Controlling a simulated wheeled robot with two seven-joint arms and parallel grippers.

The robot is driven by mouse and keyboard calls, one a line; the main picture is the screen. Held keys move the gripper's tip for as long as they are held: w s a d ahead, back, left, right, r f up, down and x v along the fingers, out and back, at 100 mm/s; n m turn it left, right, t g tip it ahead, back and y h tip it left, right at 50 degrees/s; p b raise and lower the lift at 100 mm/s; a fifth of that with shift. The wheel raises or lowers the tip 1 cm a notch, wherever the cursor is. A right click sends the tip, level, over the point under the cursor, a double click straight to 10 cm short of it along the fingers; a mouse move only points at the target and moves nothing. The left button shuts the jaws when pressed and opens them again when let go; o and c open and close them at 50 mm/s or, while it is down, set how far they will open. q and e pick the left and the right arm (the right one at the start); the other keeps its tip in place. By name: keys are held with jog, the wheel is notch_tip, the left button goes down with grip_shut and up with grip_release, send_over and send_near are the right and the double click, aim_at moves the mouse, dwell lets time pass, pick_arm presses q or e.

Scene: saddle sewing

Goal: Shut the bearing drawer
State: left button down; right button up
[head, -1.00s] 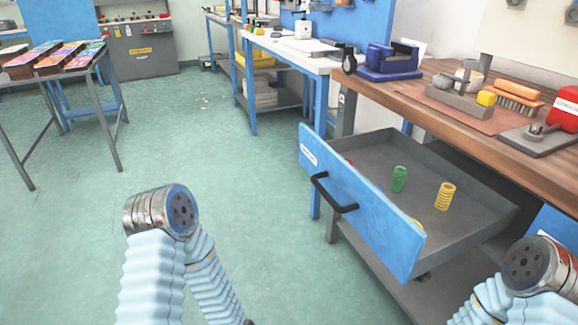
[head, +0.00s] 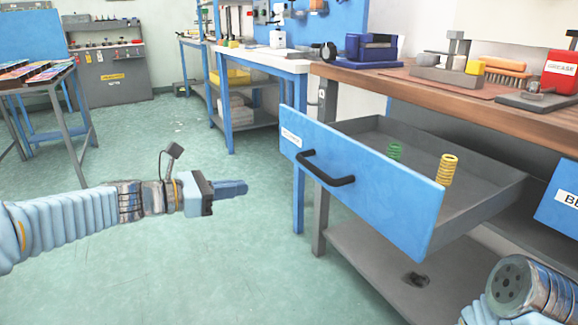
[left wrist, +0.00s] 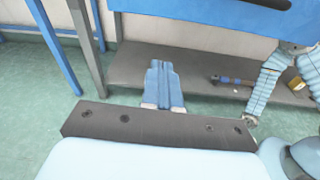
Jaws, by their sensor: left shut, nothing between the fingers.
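A blue-fronted drawer (head: 360,185) stands pulled out under the wooden bench, with a black bar handle (head: 327,168) and a white label I cannot read. A green spring (head: 395,152) and a yellow spring (head: 447,170) stand inside. Another blue front (head: 560,208) at the right edge has a label starting "BE"; its full extent is cut off. My left gripper (head: 232,188) is shut and empty, left of and below the handle, apart from the drawer. Its fingers show in the left wrist view (left wrist: 163,85), with the blue front along the top. My right gripper is not clearly seen.
The wooden bench (head: 400,85) holds a blue device (head: 370,50), a brush (head: 500,68) and a red grease can (head: 562,72). A grey lower shelf (head: 365,250) lies under the drawer. Green floor is clear left of it.

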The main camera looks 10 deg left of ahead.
pick_arm(q)
notch_tip(320, 180, up, 6)
jog(key=s+h, duration=0.2)
jog(key=b, duration=0.1)
send_near(302, 147)
jog(key=shift+t, duration=0.4)
jog(key=x, duration=0.7)
jog(key=shift+s+d+f, duration=0.1)
jog(key=shift+s+f, duration=0.05)
jog(key=shift+s, duration=0.1)
pick_arm(e)
jog(key=shift+f, duration=0.9)
